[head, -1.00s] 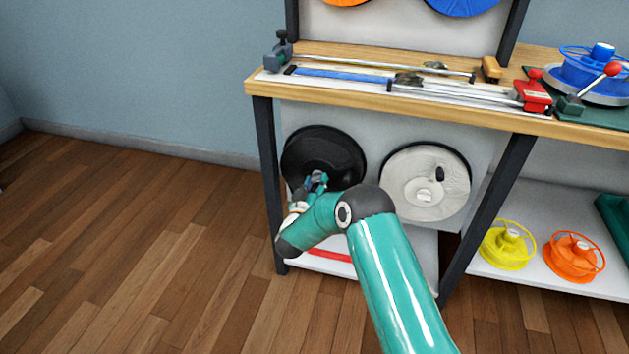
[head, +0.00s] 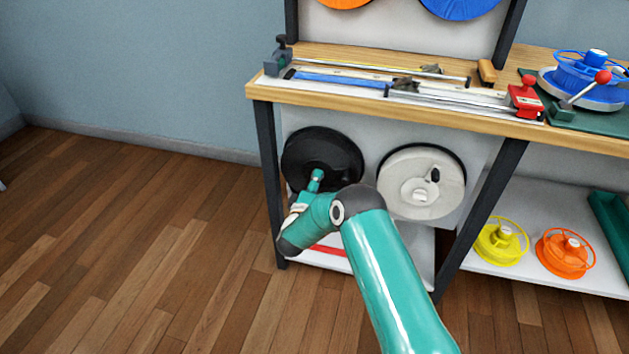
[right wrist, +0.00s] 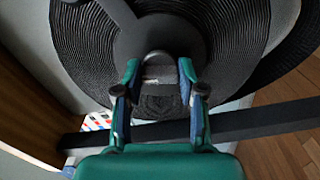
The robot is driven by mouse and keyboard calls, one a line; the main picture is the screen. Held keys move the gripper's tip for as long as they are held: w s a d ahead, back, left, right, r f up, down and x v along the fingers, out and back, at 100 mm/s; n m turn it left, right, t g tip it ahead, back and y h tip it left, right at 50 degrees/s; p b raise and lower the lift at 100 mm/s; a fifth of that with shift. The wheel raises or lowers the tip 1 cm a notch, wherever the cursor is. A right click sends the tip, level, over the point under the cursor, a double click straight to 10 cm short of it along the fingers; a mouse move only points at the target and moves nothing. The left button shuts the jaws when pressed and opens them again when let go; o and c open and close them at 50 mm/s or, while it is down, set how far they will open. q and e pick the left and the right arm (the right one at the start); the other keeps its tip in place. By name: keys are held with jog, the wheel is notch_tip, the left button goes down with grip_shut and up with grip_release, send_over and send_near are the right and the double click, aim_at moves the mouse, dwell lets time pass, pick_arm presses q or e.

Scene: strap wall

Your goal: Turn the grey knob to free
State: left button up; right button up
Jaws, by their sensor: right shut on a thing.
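A black reel (head: 335,150) hangs on the white panel below the bench, at the left. My right gripper (head: 316,180) reaches up to its middle from below. In the right wrist view the two fingers of my right gripper (right wrist: 159,76) are shut on a grey knob (right wrist: 160,70) at the dark hub of the black reel (right wrist: 85,50). The fingers stand on either side of the knob and hide its sides. In the head view the gripper covers the knob. My left gripper is not in view.
A white reel (head: 440,190) hangs just right of the black one. Dark bench legs (head: 272,190) stand at the left and between the bays. Tools and a red-handled tensioner (head: 525,98) lie on the bench top. Yellow (head: 500,241) and orange (head: 566,254) reels sit on the lower shelf.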

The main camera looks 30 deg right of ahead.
jog(key=shift+w+n+p, duration=0.1)
jog(key=shift+n+p, duration=0.2)
jog(key=shift+n, duration=0.9)
jog(key=shift+a, duration=0.1)
jog(key=o, duration=1.1)
jog(key=shift+f, duration=0.1)
jog(key=shift+o, duration=0.2)
jog(key=v, duration=1.2)
